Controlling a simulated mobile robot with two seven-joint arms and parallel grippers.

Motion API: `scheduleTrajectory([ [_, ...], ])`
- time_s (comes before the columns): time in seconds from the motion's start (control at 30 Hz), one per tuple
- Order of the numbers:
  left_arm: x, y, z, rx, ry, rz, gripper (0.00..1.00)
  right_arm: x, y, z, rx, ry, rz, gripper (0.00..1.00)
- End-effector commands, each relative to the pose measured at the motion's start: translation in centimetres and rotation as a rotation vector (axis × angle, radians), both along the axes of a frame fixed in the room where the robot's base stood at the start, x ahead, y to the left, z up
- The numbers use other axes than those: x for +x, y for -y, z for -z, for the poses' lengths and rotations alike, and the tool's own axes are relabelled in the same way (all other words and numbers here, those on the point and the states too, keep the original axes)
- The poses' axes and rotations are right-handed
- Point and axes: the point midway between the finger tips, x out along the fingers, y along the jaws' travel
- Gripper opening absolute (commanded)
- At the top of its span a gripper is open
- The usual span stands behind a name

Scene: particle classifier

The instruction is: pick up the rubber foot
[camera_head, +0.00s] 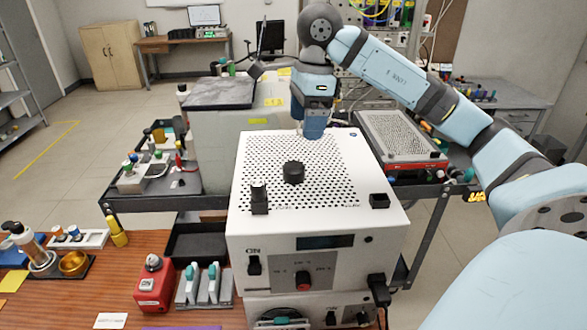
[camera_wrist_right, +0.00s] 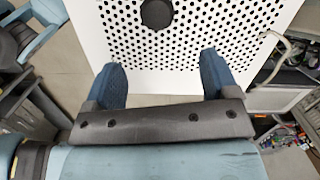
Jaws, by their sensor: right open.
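A round black piece (camera_head: 293,172), which looks like the rubber foot, stands on the perforated top of the white instrument box (camera_head: 320,222). In the right wrist view the round black piece (camera_wrist_right: 156,13) is at the top edge, partly cut off, beyond the fingertips. My right gripper (camera_head: 312,132) is over the far edge of the box top, behind the round piece. In the right wrist view my right gripper (camera_wrist_right: 162,68) has its two fingers wide apart with nothing between them. My left gripper is not in view.
A grey perforated device (camera_head: 402,140) is at right on a dark cart. A red-based device (camera_head: 155,285) and a black tray (camera_head: 197,242) are on the wooden table.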

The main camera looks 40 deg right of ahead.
Motion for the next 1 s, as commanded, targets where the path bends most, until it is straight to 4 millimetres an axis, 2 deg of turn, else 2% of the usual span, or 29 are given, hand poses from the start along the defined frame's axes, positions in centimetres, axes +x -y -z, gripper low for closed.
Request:
scheduleTrajectory([
  [0.1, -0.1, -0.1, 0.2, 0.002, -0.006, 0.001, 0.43, 0.1, -0.3, 2.6, 0.0, -0.006, 0.0, 0.8],
  [0.23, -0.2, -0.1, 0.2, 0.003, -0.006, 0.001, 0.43, 0.2, -0.6, 4.7, 0.001, -0.004, 0.0, 0.8],
  [0.47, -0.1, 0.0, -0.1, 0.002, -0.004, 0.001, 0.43, 0.4, -0.9, 6.3, 0.002, -0.002, -0.001, 0.8],
  [0.67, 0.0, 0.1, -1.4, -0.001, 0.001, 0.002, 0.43, 0.9, -2.1, 8.9, 0.004, -0.005, -0.003, 0.8],
  [0.8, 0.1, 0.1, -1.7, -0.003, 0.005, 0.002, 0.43, 1.1, -2.2, 10.6, 0.002, -0.003, 0.0, 0.8],
  [1.0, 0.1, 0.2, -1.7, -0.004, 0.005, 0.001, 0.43, 1.1, -2.2, 11.2, 0.001, 0.0, 0.0, 0.8],
])
